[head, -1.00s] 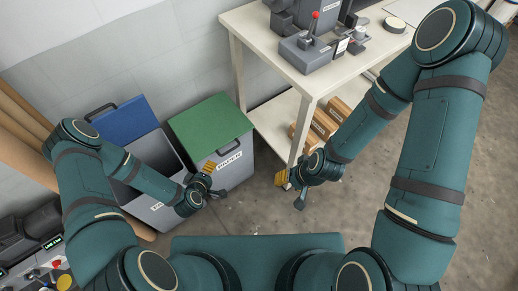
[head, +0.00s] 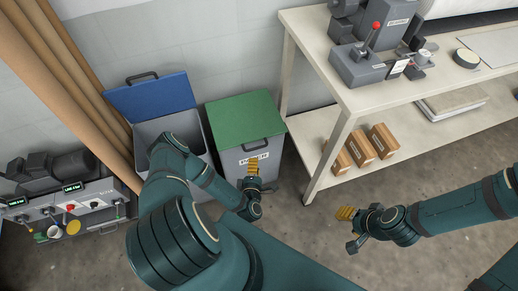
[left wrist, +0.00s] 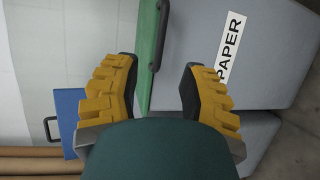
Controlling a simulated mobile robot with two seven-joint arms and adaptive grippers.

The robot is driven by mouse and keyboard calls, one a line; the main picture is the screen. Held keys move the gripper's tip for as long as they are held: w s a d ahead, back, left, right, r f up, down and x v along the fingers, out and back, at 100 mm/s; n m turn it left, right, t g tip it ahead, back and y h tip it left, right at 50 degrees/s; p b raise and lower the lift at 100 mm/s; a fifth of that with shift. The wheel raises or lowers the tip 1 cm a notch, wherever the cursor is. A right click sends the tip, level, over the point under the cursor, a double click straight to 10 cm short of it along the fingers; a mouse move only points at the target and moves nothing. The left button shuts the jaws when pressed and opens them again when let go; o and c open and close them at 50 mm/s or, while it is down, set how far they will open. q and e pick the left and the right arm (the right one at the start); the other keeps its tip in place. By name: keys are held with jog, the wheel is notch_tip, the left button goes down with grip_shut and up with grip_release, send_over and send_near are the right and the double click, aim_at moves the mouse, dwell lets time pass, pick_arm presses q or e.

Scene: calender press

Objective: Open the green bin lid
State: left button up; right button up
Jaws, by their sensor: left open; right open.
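The green bin lid (head: 244,118) lies shut on its grey bin (head: 238,164), with a dark handle (head: 260,145) near its front edge. My left gripper (head: 254,164) is open and empty in front of the bin, just below the handle in the head view. The left wrist view shows the fingers (left wrist: 158,92) spread apart, with the green lid's edge (left wrist: 152,45), its handle (left wrist: 159,35) and the PAPER label (left wrist: 230,46) beyond them. I see no contact with the handle. My right gripper (head: 350,226) is open and empty, low over the floor to the right.
A bin with a raised blue lid (head: 150,97) stands open to the left. A table (head: 350,95) with a press (head: 362,62) stands to the right, with boxes (head: 360,147) on its lower shelf. A control unit (head: 75,205) is at far left. Floor between table and my right arm is clear.

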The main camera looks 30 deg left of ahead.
aim_at(256, 148)
pick_arm(q)
jog(key=b+x, duration=0.2)
jog(key=x, duration=0.8)
jog(key=shift+w, duration=0.2)
jog(key=shift+c, duration=0.4)
grip_shut()
